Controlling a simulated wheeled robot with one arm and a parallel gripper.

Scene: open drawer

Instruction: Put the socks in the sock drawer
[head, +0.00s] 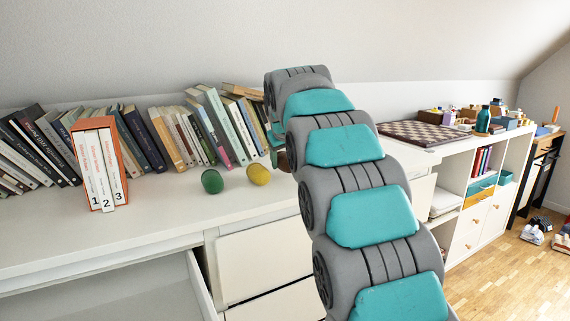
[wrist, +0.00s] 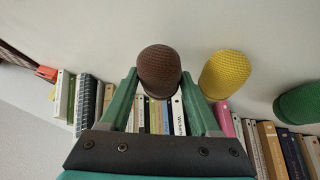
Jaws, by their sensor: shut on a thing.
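A brown rolled sock (wrist: 159,70) sits between the green fingers of my gripper (wrist: 160,78) in the wrist view, and the gripper is shut on it. In the head view my arm hides most of the gripper; a bit of the brown sock (head: 284,161) shows at the arm's left edge, close to the white top. A yellow rolled sock (head: 259,174) and a green rolled sock (head: 211,181) stand on the white top to its left. The wrist view also shows the yellow sock (wrist: 222,74) and green sock (wrist: 298,103). An open drawer (head: 203,287) is at the lower left.
A row of books (head: 190,135) lines the wall behind the socks. An orange slipcase (head: 99,168) with three numbered books stands left of them. A chessboard (head: 420,133) lies to the right. The white top's front left is clear. Closed drawer fronts (head: 262,262) lie below.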

